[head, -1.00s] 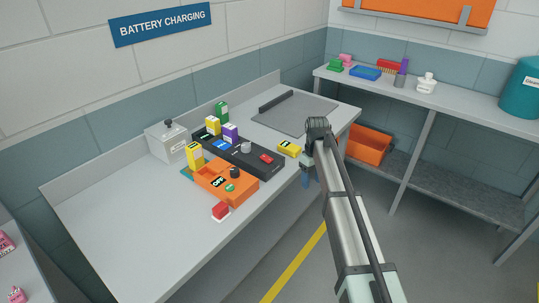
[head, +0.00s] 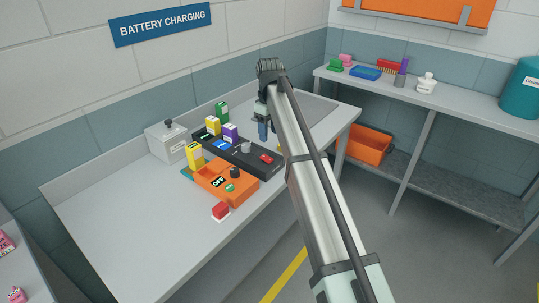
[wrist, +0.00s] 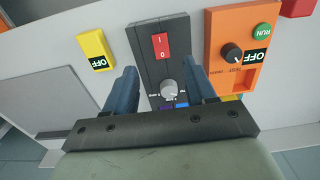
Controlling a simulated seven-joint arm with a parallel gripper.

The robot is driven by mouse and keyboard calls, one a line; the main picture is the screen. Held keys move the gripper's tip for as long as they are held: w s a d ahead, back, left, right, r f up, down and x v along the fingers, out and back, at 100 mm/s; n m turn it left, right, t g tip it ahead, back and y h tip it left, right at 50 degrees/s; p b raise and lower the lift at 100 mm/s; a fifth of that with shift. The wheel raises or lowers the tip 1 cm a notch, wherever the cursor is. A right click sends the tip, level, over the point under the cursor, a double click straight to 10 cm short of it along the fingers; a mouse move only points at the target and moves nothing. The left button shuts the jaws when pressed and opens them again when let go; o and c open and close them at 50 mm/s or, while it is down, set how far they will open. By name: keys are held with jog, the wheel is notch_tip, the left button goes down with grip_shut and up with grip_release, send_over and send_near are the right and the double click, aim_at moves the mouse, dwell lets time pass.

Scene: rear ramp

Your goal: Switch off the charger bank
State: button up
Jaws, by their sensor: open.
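A long black charger unit (head: 244,154) lies on the bench with coloured battery packs along its back. A red rocker switch (wrist: 160,46) marked I and O is on its end, and a grey knob (wrist: 168,88) sits beside it. Which way the rocker is pressed I cannot tell.
An orange unit (wrist: 240,22) with a green RUN button, a black knob and an OFF label stands beside the black one. A yellow OFF block (wrist: 95,50) lies on its other side. A grey lidded box (head: 166,142) and a red button (head: 220,210) are nearby. The bench's front left is clear.

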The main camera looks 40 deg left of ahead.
aim_at(269, 160)
notch_tip(269, 160, down, 10)
jog(key=shift+f, duration=0.1)
dwell(0.4)
